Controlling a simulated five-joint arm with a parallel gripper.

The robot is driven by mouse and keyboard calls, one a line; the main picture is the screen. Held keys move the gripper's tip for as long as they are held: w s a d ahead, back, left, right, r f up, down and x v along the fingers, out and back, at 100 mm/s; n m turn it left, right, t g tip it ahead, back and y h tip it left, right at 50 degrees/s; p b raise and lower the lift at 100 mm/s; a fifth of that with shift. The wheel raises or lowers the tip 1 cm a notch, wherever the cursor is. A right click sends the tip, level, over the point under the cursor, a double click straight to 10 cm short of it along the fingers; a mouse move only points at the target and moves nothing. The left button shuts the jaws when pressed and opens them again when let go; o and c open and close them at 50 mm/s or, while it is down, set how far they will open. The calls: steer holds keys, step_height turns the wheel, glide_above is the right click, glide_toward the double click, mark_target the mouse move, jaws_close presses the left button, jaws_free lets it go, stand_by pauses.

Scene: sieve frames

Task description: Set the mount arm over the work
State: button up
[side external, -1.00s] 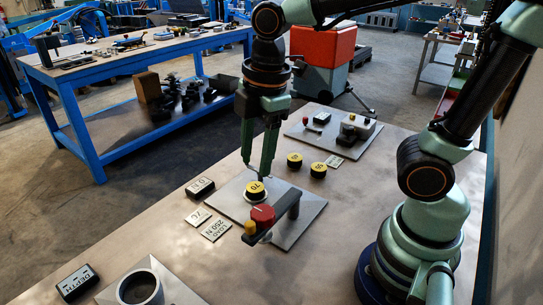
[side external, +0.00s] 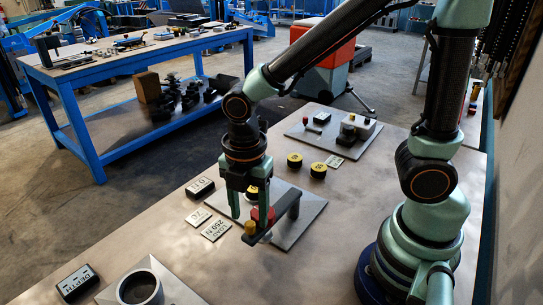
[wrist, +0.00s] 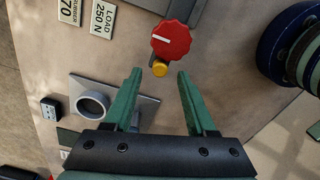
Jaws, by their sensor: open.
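The mount arm (side external: 280,220) is a dark bar on a post at the right of a grey plate (side external: 305,218). It carries a red knob (side external: 270,214) and a yellow tip (side external: 250,228), and points toward the front left. The yellow-topped round piece (side external: 252,190) sits on the plate behind the bar, partly hidden by my gripper (side external: 250,214). The bar lies in front of this piece, not over it. My gripper is open, pointing down at the bar's free end. In the wrist view, the yellow tip (wrist: 160,69) shows between the open fingertips, with the red knob (wrist: 171,38) just beyond.
Two yellow-topped pucks (side external: 294,160) (side external: 318,170) stand behind the plate. Label cards (side external: 215,229) and a black display (side external: 200,188) lie to its left. A grey ring (side external: 140,287) on another plate and a depth gauge (side external: 77,283) are at the front.

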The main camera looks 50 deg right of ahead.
steer(key=shift+f, duration=1.15)
jaws_close()
stand_by(0.6)
